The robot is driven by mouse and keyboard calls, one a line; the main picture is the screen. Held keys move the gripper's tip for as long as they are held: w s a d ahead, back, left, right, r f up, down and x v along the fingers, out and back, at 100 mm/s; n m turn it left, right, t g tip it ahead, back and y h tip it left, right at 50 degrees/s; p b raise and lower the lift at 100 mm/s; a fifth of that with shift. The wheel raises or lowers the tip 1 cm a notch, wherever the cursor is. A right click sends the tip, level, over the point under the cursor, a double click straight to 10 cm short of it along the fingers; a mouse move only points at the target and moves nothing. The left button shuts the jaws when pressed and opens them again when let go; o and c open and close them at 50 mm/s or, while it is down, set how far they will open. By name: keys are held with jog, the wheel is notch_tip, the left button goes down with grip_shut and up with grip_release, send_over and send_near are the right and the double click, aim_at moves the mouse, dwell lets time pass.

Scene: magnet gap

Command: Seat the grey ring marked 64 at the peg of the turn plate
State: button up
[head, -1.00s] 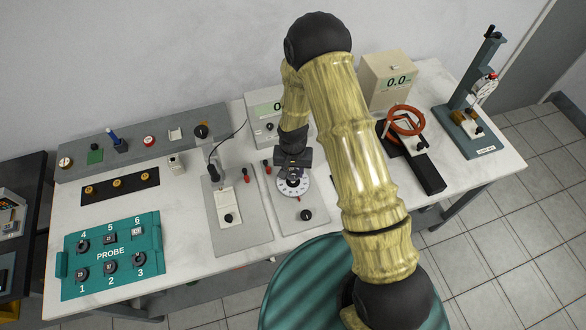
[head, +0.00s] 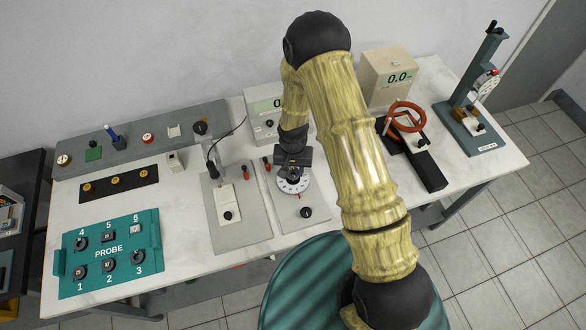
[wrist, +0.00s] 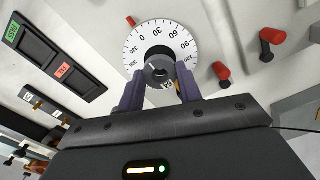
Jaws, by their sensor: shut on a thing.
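The turn plate's white numbered dial (head: 293,185) sits on a grey base plate (head: 285,213) in the middle of the table. My gripper (head: 293,172) is over the dial, pointing down. In the wrist view the gripper (wrist: 160,88) is shut on a dark grey ring (wrist: 157,70), with a small label reading 64 beside one finger. The ring lies over the dial's middle, and the dial (wrist: 136,42) shows around it. The peg is not clearly visible, and I cannot tell whether the ring is around it or above it.
A teal probe case (head: 150,272) with numbered places is at the front left. A grey plate with a white block (head: 224,196) stands left of the turn plate. Red knobs (head: 246,173) are close by. An orange coil (head: 405,117) and a meter (head: 263,110) stand further back.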

jog(key=shift+f+b, duration=1.05)
jog(key=shift+f, duration=0.25)
dwell(0.6)
jog(key=o, duration=1.1)
jog(key=shift+c, duration=0.2)
jog(key=shift+r, duration=0.1)
notch_tip(320, 180, up, 17)
jog(key=b, duration=0.2)
jog(key=shift+r+b, duration=0.15)
jog(key=shift+b, duration=0.25)
